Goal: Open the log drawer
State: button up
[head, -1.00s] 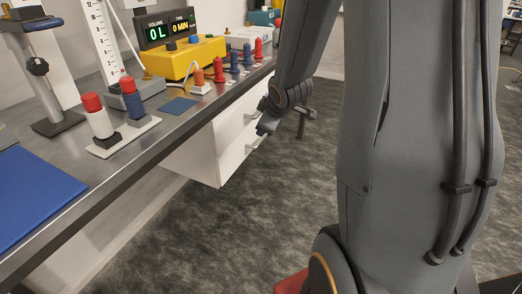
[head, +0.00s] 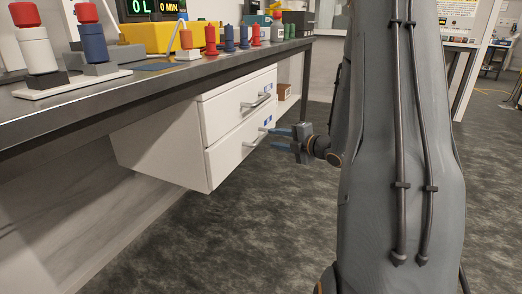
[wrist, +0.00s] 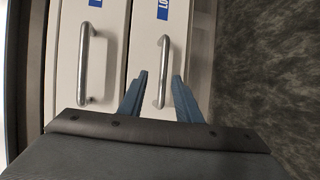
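A white two-drawer unit hangs under the bench, and both drawers look shut. The lower drawer (head: 230,153) has a bar handle (wrist: 165,52) and a blue label (wrist: 163,9) whose visible letters read "LO"; the rest is cut off. The upper drawer (head: 225,112) has its own handle (head: 258,100), which shows at left in the wrist view (wrist: 85,62). My gripper (head: 270,137) is in front of the lower drawer's handle. Its two blue fingers (wrist: 160,76) are apart, one on each side of that handle in the wrist view, with gaps to it. I cannot tell how deep they reach.
The bench top (head: 75,108) overhangs the drawers and holds a yellow box (head: 150,38) and several coloured pieces. The carpet (head: 235,235) in front of the drawers is clear.

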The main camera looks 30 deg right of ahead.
aim_at(264, 137)
jog(key=shift+n, duration=0.3)
jog(key=b+x, duration=0.1)
jog(key=x, duration=0.1)
jog(key=b+x, duration=0.1)
jog(key=x, duration=0.2)
jog(key=b+x, duration=0.1)
jog(key=x, duration=0.2)
jog(key=shift+s+d+f, duration=0.1)
jog(key=shift+d+f, duration=0.05)
jog(key=shift+f, duration=0.2)
grip_shut()
